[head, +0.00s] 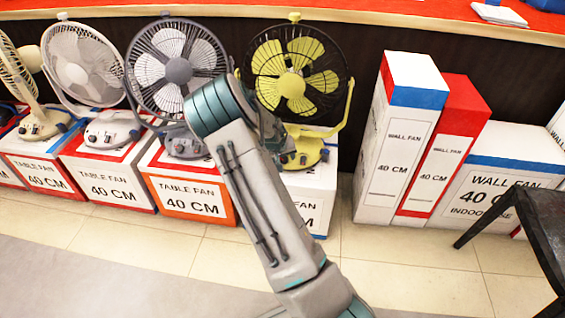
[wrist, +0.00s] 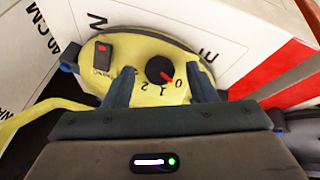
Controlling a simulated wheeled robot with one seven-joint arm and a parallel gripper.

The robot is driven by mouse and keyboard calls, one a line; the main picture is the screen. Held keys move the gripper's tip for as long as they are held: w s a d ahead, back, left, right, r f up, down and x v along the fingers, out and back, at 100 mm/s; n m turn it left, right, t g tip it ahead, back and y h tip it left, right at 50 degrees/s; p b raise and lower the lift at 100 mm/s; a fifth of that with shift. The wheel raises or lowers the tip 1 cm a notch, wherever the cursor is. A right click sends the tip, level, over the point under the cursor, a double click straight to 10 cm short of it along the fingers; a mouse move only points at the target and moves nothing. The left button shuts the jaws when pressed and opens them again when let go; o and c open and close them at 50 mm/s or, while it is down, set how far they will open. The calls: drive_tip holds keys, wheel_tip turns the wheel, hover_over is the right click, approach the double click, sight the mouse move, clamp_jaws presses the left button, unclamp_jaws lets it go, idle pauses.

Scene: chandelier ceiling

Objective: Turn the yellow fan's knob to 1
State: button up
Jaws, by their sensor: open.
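The yellow fan (head: 292,92) stands on a white box, its yellow base (head: 308,150) partly behind my arm. In the wrist view, the yellow base (wrist: 148,92) fills the middle and carries a round black knob (wrist: 159,70). The knob's red pointer is toward the printed 0; the 1 and 2 are printed to the left of the 0. My gripper (wrist: 162,78) is open, with one dark finger on each side of the knob and visible gaps between. Whether the fingers are level with the knob in depth I cannot tell. In the head view my gripper is hidden behind my arm.
A black switch (wrist: 102,55) with a red mark sits left of the knob. A grey fan (head: 178,72) and other fans stand to the left on table fan boxes (head: 192,200). Wall fan boxes (head: 398,150) and a black chair (head: 530,220) are at right. Tiled floor is clear in front.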

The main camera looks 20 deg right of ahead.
drive_tip(key=shift+w+d+f, duration=0.15)
drive_tip(key=shift+f, duration=0.15)
drive_tip(key=c, duration=1)
drive_tip(key=m+y, duration=0.1)
drive_tip(key=m, duration=0.3)
drive_tip(key=shift+d+t+b, duration=0.15)
drive_tip(key=shift+t+b, duration=0.15)
drive_tip(key=shift+b, duration=0.05)
drive_tip(key=shift+m+t+y+b, duration=0.3)
drive_tip(key=shift+m+y+b, duration=0.5)
drive_tip(key=shift+m, duration=1)
